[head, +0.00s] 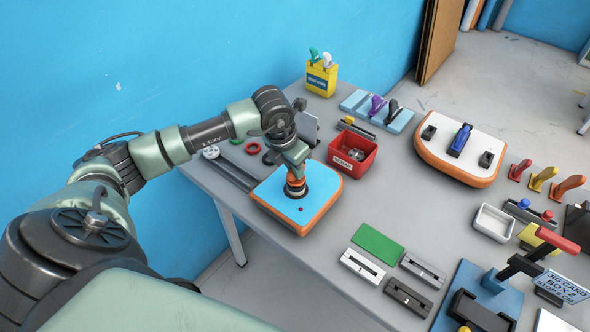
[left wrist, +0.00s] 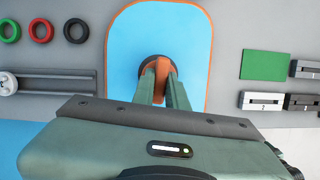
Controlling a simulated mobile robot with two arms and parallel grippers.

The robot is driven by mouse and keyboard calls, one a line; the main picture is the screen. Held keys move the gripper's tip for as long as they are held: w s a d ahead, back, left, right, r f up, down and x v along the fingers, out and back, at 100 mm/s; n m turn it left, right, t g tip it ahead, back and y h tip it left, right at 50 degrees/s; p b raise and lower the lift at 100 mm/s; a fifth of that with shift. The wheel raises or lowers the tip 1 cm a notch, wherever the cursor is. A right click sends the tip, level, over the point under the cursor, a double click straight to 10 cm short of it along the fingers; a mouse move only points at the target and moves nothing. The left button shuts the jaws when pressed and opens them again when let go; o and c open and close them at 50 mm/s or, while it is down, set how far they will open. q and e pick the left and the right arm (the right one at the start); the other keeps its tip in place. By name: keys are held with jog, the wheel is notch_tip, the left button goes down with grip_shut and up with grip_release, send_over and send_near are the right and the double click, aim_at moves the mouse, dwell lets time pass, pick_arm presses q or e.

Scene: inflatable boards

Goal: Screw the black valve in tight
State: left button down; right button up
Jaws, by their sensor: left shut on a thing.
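A blue board with an orange edge (head: 270,195) lies on the near left part of the grey table. A black round valve (head: 294,192) sits on the board. My left gripper (head: 295,176) points down over it and is shut on an orange piece (left wrist: 162,80) directly above the valve. In the left wrist view, the black valve (left wrist: 147,66) shows as a dark disc around the fingertips. The gripper hides most of the valve, so I cannot tell its thread or how deep it sits. My right gripper is not in view.
A red bin (head: 352,155) stands just right of the board. Black, red and green rings (left wrist: 76,31) and a dark rail (head: 232,170) lie to its left. A white board with an orange edge (head: 465,125), a green plate (head: 378,243) and several fixtures occupy the right side.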

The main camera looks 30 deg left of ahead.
pick_arm(q)
jog(key=shift+f+m+b, duration=0.1)
jog(key=shift+m+b, duration=0.4)
jog(key=shift+m, duration=0.4)
jog(key=shift+h, duration=0.3)
jog(key=shift+a+m+b, duration=0.1)
jog(key=shift+m+b, duration=0.55)
jog(key=shift+m, duration=0.25)
jog(key=shift+m+h+b, duration=0.3)
jog(key=shift+m+b, duration=0.05)
jog(key=shift+m, duration=0.35)
jog(key=shift+m+g, duration=0.3)
